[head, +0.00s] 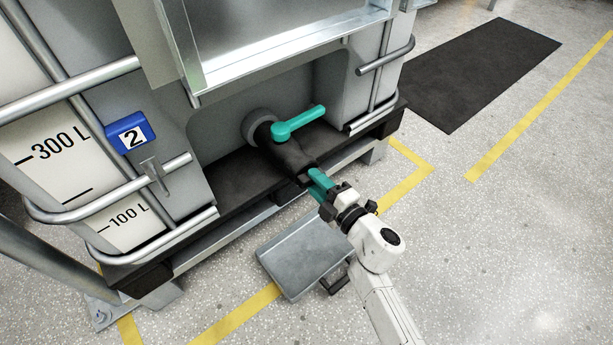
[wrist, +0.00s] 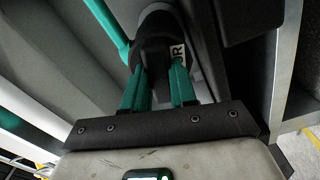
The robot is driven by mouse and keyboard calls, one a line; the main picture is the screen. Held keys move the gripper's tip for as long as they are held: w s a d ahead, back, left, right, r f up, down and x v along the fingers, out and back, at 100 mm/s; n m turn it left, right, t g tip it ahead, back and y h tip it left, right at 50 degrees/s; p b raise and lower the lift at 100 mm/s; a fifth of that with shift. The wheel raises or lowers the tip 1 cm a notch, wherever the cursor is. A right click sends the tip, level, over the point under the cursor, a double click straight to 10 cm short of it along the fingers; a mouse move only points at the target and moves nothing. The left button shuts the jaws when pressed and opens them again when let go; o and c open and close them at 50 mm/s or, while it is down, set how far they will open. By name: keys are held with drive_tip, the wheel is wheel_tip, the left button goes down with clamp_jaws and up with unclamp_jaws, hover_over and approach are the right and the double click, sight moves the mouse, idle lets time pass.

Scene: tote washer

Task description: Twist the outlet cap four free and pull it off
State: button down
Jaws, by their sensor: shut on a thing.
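The dark outlet cap (head: 304,175) is at the near end of the black outlet valve (head: 285,152), low on the front of the tank. My gripper (head: 317,178) has teal fingers and is shut on the cap from the front. In the wrist view the two fingers of my gripper (wrist: 160,78) lie on either side of the dark cap (wrist: 155,52). A small pale label with a dark mark (wrist: 177,52) shows there. The cap is still in line with the valve; I cannot tell whether it has turned. The valve's teal lever (head: 300,122) points to the right.
A blue plate with number 2 (head: 130,132) is on the tank's left side. A grey tray (head: 305,258) lies on the floor below my gripper. Metal rails (head: 150,228) and a dark pallet edge flank the outlet.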

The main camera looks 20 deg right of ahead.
drive_tip(key=shift+s+d+n+p, duration=0.25)
drive_tip(key=shift+s+n, duration=0.25)
drive_tip(key=shift+s, duration=0.3)
drive_tip(key=shift+s+d+n+p, duration=0.3)
drive_tip(key=shift+s+n, duration=0.2)
drive_tip(key=shift+s, duration=0.35)
drive_tip(key=shift+s+d+n+p, duration=0.25)
drive_tip(key=shift+s+n, duration=0.25)
drive_tip(key=shift+s, duration=0.3)
drive_tip(key=shift+s, duration=0.1)
